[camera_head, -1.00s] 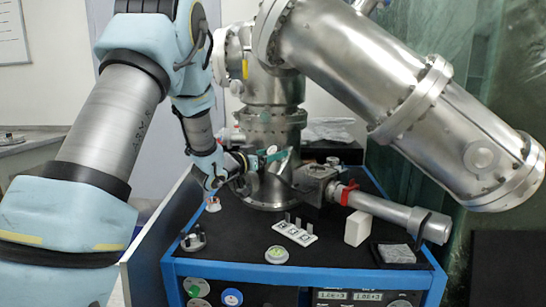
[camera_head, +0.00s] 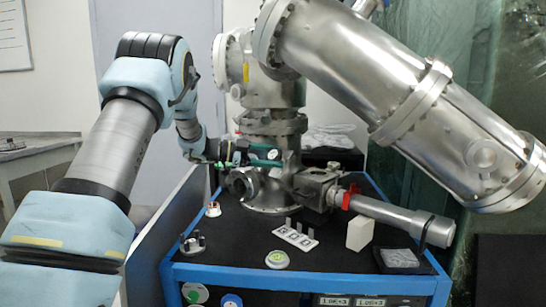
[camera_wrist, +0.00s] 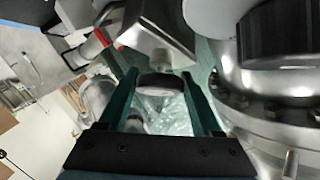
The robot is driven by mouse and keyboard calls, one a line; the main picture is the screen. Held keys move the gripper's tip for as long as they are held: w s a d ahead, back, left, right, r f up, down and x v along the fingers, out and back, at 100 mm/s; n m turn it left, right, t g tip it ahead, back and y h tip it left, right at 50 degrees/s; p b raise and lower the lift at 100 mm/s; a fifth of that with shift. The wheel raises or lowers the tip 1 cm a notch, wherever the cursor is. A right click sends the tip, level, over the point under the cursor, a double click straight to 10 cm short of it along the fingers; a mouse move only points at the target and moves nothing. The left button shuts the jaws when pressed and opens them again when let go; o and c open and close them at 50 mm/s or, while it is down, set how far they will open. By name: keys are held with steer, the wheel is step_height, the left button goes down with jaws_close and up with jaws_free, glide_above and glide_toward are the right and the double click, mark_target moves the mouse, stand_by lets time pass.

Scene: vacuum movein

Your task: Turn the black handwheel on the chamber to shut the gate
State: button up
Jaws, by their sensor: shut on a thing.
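My gripper (camera_head: 272,156) reaches in from the left, in front of the steel chamber (camera_head: 275,125) in the head view. Its teal fingers point to the right. In the wrist view my gripper (camera_wrist: 160,78) has a finger on each side of the black handwheel (camera_wrist: 160,82), which shows as a dark rounded band between the tips. The fingers are shut on it. A grey metal block (camera_wrist: 150,30) lies just beyond the wheel. In the head view the wheel is mostly hidden by the fingers and too small to make out. The gate itself is not visible.
An open round port (camera_head: 243,184) sits just below my gripper. A steel cylinder with a red clip (camera_head: 349,196) juts right. A white block (camera_head: 359,234), a marked plate (camera_head: 295,237) and small round parts stand on the black bench top. A large steel tube slants overhead.

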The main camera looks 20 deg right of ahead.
steer(key=m+g+y+p, duration=0.1)
steer(key=m, duration=0.1)
steer(key=m+g+y, duration=0.1)
steer(key=m+y, duration=0.1)
steer(key=m, duration=0.1)
steer(key=shift+d+r+g+p, duration=0.1)
steer(key=shift+r+g+p, duration=0.05)
steer(key=shift+g+p, duration=0.25)
steer(key=shift+m+g+y+p, duration=0.4)
steer(key=shift+m+y+p, duration=0.45)
steer(key=shift+m+y, duration=0.8)
steer(key=shift+m, duration=0.45)
steer(key=o, duration=1.4)
steer(key=shift+c, duration=0.2)
